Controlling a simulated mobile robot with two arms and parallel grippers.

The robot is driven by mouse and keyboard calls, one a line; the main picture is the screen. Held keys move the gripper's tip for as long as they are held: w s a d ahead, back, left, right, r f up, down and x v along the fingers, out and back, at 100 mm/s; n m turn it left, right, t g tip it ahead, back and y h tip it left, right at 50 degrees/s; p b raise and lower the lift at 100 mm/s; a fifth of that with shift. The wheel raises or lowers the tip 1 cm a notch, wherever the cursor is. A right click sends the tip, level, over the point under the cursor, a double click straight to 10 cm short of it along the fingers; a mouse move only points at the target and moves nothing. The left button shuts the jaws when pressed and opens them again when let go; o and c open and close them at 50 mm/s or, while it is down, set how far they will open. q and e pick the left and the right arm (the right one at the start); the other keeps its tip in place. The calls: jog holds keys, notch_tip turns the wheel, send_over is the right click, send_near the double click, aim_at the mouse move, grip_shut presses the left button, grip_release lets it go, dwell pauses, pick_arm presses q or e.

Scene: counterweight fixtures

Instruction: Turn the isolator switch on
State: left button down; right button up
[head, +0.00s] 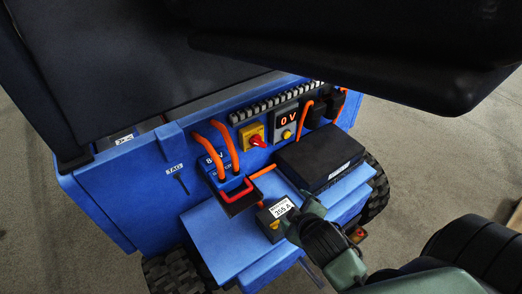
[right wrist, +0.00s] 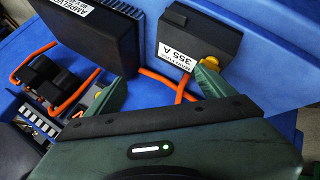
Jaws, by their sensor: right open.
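The isolator switch (head: 257,141) is a red knob on a yellow plate, on the blue vehicle's panel in the head view. It is small there, and I cannot tell its exact angle. The display (head: 288,121) beside it reads 0 V. My right gripper (head: 304,217) is open, in front of and below the switch, apart from it. It is close to the dark box labelled 355 A (head: 273,217). In the right wrist view the open fingers (right wrist: 160,88) spread with nothing clearly held between them; one finger is near that box (right wrist: 197,35). My left gripper is not in view.
A black ribbed box (head: 318,157) sits on the blue ledge (head: 213,228) right of the switch. Orange cables (head: 229,145) loop from the panel. A red handle (head: 237,190) stands left of the 355 A box. A dark seat-like shape (head: 120,60) covers the upper left.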

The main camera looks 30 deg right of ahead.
jog(key=w+d+r+n+t+h, duration=0.1)
jog(key=w+d+r+n+t, duration=0.35)
jog(key=w+n, duration=0.3)
jog(key=n+t+y, duration=0.5)
jog(key=n+y, duration=0.1)
jog(key=n, duration=0.8)
send_near(257, 142)
notch_tip(257, 142, down, 2)
jog(key=w+d, duration=0.1)
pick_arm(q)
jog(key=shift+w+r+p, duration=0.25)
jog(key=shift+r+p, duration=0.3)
pick_arm(e)
jog(key=w+a, duration=0.1)
jog(key=w, duration=0.7)
jog(key=shift+f+y, duration=0.15)
jog(key=shift+y, duration=0.15)
jog(key=shift+a+g, duration=0.1)
jog(key=shift+g, duration=0.15)
jog(key=c, duration=1.4)
